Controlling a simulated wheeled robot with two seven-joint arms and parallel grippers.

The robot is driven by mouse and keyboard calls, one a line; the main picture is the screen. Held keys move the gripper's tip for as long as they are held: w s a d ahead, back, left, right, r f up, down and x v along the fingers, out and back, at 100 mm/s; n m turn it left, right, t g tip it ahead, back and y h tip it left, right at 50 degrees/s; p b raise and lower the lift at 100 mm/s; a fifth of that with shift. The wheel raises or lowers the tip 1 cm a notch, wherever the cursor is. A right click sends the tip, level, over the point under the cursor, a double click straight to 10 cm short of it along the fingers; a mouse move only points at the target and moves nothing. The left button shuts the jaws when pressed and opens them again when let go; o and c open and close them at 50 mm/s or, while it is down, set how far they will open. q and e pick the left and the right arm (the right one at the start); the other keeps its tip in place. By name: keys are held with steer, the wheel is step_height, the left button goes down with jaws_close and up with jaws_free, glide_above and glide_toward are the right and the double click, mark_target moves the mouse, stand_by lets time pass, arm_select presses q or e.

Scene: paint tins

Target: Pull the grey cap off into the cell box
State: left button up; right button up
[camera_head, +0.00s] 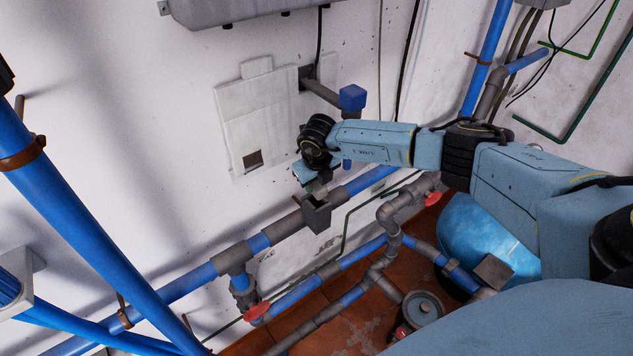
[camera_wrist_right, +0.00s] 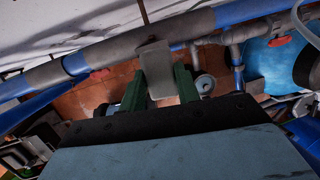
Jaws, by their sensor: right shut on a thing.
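My right gripper (camera_head: 318,188) is shut on a small grey block-like cap (camera_head: 317,214) in front of the wall, close to the blue-and-grey pipe. In the right wrist view the grey cap (camera_wrist_right: 155,66) sits between the green fingers of the gripper (camera_wrist_right: 160,84) and overlaps the pipe behind it. I cannot tell whether the cap touches the pipe. My left gripper is not in view. I cannot make out a cell box for certain in either view.
A blue block (camera_head: 352,97) ends a grey stub pipe by a white wall panel (camera_head: 258,115). Pipes with red valve handles (camera_head: 256,311) run below. A blue tank (camera_head: 480,238) and a round grey lidded thing (camera_head: 423,308) stand near the brown floor. A thick blue pipe (camera_head: 85,225) crosses the left.

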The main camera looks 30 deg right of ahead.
mark_target(316, 184)
steer(key=shift+r+p, duration=1.85)
steer(key=shift+r, duration=0.8)
steer(key=shift+r, duration=1.95)
